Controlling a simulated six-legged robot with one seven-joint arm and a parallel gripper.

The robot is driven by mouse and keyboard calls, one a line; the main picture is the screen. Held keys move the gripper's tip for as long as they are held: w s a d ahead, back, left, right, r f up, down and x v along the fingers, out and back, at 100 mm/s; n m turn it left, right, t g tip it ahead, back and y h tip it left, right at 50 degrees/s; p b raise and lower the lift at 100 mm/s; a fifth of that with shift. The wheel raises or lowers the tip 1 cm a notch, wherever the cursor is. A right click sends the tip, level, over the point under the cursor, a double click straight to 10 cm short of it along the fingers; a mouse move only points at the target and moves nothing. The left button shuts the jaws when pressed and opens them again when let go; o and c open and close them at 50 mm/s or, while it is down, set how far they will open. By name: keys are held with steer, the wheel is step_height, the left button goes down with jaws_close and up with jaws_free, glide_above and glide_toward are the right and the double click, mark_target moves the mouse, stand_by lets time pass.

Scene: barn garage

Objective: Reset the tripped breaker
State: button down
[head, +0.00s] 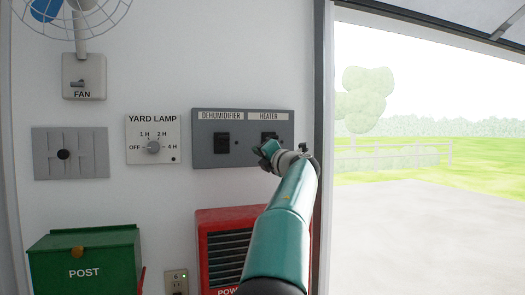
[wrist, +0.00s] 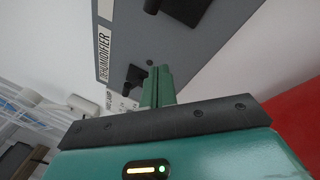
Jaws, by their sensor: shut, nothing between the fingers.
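A grey panel (head: 241,158) on the white wall has two black switches under the labels DEHUMIDIFIER and HEATER. The dehumidifier switch (head: 222,143) shows clearly; the heater switch (head: 268,136) is partly behind my gripper (head: 264,155). I cannot tell which switch is tripped. In the wrist view the panel (wrist: 190,48) is turned on its side, with the dehumidifier switch (wrist: 132,77) left of my green fingertips (wrist: 160,72) and the heater switch (wrist: 180,10) at the top. My gripper is shut and empty, in front of the panel; contact is unclear.
Left of the panel are a YARD LAMP dial (head: 153,146), a grey plate with a black knob (head: 64,155) and a fan (head: 78,20). Below are a green POST box (head: 85,265), an outlet (head: 178,281) and a red unit (head: 228,225). An open doorway is at right.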

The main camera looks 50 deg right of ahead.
steer(key=s+a+r, duration=0.1)
steer(key=s+r, duration=0.3)
steer(key=s, duration=0.4)
steer(key=shift+s+a, duration=0.15)
steer(key=shift+a, duration=0.15)
